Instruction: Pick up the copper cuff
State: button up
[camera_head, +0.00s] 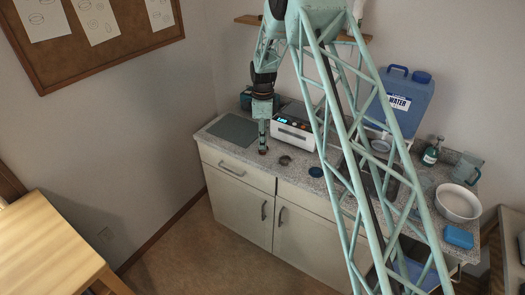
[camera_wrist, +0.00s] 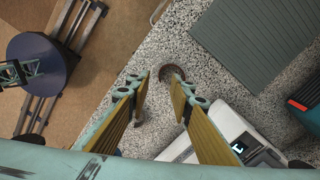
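The copper cuff (camera_wrist: 173,71) is a small brown open ring on the speckled counter in the wrist view. It lies just beyond my fingertips, closer to the right finger. My gripper (camera_wrist: 159,82) is open, with a clear gap between its two yellow-padded fingers and nothing held in it. In the head view my gripper (camera_head: 263,148) points down over the counter, and a small brownish patch shows at its tips. Whether the fingers touch the cuff cannot be told.
A second, greyer ring-like piece (camera_head: 285,160) lies to the right of my gripper. A grey mat (camera_head: 233,130) is to the left. A white scale (camera_head: 292,132) stands close behind on the right. A dark blue disc (camera_head: 316,172) lies farther right. The counter's front edge is near.

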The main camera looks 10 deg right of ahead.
aim_at(263, 155)
jog(key=shift+f, duration=0.1)
jog(key=shift+f+p, duration=0.45)
jog(key=shift+f, duration=2.05)
grip_shut()
